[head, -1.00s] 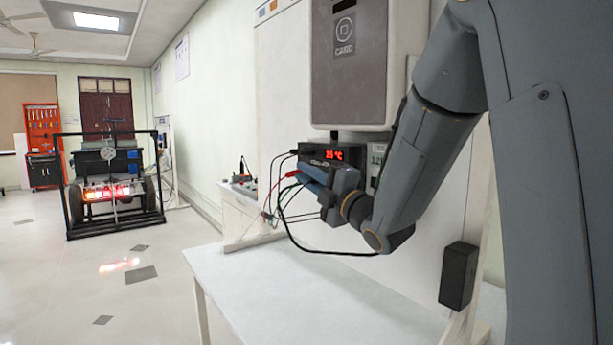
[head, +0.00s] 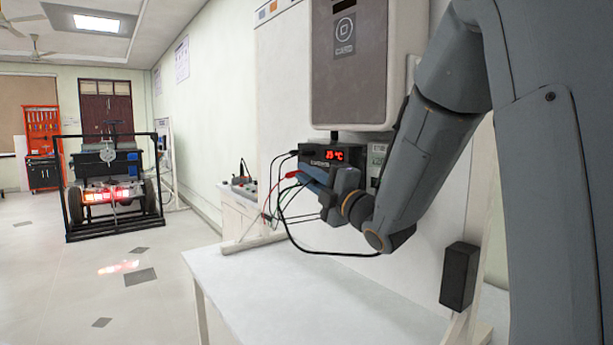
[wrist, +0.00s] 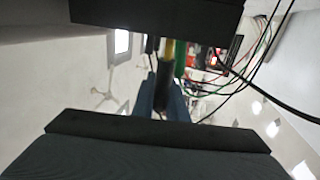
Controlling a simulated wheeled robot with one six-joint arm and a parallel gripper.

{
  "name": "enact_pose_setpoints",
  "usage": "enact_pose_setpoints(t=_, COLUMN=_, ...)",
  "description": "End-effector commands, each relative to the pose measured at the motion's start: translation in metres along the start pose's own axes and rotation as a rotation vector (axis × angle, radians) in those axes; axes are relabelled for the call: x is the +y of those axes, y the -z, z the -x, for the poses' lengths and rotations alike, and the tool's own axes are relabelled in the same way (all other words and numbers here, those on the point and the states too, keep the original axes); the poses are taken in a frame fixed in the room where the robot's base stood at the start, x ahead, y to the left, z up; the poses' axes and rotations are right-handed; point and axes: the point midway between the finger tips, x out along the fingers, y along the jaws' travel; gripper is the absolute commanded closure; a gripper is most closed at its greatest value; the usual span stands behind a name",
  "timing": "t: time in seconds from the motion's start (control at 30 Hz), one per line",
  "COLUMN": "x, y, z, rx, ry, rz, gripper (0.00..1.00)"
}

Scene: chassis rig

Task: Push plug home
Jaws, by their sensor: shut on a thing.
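My gripper (head: 314,184) is at the front of a black box with a red temperature display (head: 337,155). Its blue fingers are shut on a dark plug (wrist: 163,82), which shows between the fingertips in the wrist view. The plug points at the box's dark face (wrist: 160,14). I cannot tell how deep the plug sits in its socket. Black, red and green cables (head: 284,200) run from the front of the box beside the fingers. In the head view the gripper hides part of the box front and the plug.
A large grey card unit (head: 352,95) hangs above the box. A white table (head: 300,290) lies below, with its top mostly clear. A small black box (head: 459,276) is on the right post. A loose black cable (head: 330,253) loops under my gripper. A framed chassis rig (head: 110,185) stands far left.

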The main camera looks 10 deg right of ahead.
Motion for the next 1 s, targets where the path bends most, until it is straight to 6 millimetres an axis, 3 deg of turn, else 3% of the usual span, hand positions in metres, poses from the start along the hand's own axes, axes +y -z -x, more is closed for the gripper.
enact_pose_setpoints(t=0.77, x=0.0, y=-0.019, z=0.001, rx=-0.002, ry=0.0, rz=0.001, gripper=1.0)
enact_pose_setpoints(t=0.8, x=0.0, y=-0.018, z=0.0, rx=-0.002, ry=0.0, rz=0.0, gripper=0.82)
enact_pose_setpoints(t=0.9, x=0.0, y=-0.018, z=0.001, rx=-0.002, ry=0.001, rz=0.0, gripper=0.66)
enact_pose_setpoints(t=1.0, x=-0.001, y=-0.018, z=0.001, rx=-0.002, ry=0.003, rz=0.0, gripper=0.66)
